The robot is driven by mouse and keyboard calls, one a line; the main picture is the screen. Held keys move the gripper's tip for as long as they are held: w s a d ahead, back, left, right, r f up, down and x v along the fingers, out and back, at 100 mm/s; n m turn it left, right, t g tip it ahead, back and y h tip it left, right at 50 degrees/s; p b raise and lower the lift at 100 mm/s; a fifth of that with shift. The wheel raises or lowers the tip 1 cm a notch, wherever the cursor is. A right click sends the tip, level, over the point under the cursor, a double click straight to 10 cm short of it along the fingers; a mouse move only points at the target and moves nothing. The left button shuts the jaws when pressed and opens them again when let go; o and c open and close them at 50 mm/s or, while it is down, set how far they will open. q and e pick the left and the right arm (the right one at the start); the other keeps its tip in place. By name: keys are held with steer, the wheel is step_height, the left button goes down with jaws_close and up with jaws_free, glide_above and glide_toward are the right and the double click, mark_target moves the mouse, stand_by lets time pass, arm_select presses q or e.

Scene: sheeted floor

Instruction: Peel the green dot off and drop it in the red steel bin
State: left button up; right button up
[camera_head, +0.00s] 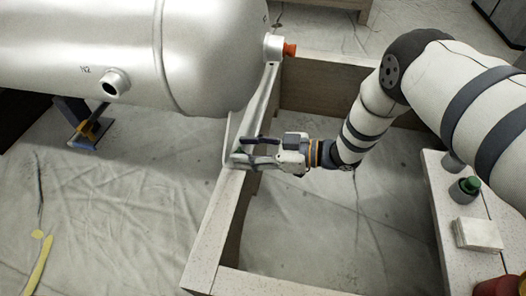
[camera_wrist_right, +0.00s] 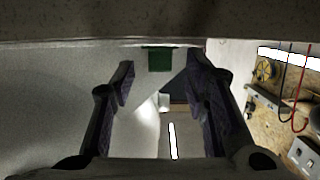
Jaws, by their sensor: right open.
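My right gripper (camera_head: 248,150) reaches left over the wooden frame, beside the pale upright part below the tank. In the right wrist view its two dark fingers (camera_wrist_right: 160,88) are spread apart with nothing between them. A small dark green patch (camera_wrist_right: 159,59), squarish rather than round, shows just beyond and between the fingertips on a pale surface; it appears to be the green dot. I cannot make out the patch in the head view. A red rounded container (camera_head: 499,287), probably the red steel bin, is cut off at the lower right corner. My left gripper is not in view.
A large silver tank (camera_head: 130,50) with an orange-capped fitting (camera_head: 289,50) fills the upper left. A wooden frame (camera_head: 215,235) surrounds sheeted floor. A pale bench (camera_head: 450,235) at right holds a green-topped container (camera_head: 468,186) and a white block (camera_head: 478,234).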

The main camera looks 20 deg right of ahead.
steer(key=shift+c, duration=0.3)
jaws_close()
arm_select(q)
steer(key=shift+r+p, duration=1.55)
steer(key=shift+p, duration=0.35)
arm_select(e)
steer(key=shift+r, duration=2.55)
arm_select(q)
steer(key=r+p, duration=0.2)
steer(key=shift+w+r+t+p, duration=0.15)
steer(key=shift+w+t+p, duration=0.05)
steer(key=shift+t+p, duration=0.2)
arm_select(e)
step_height(320, 180, up, 4)
steer(key=shift+f, duration=0.1)
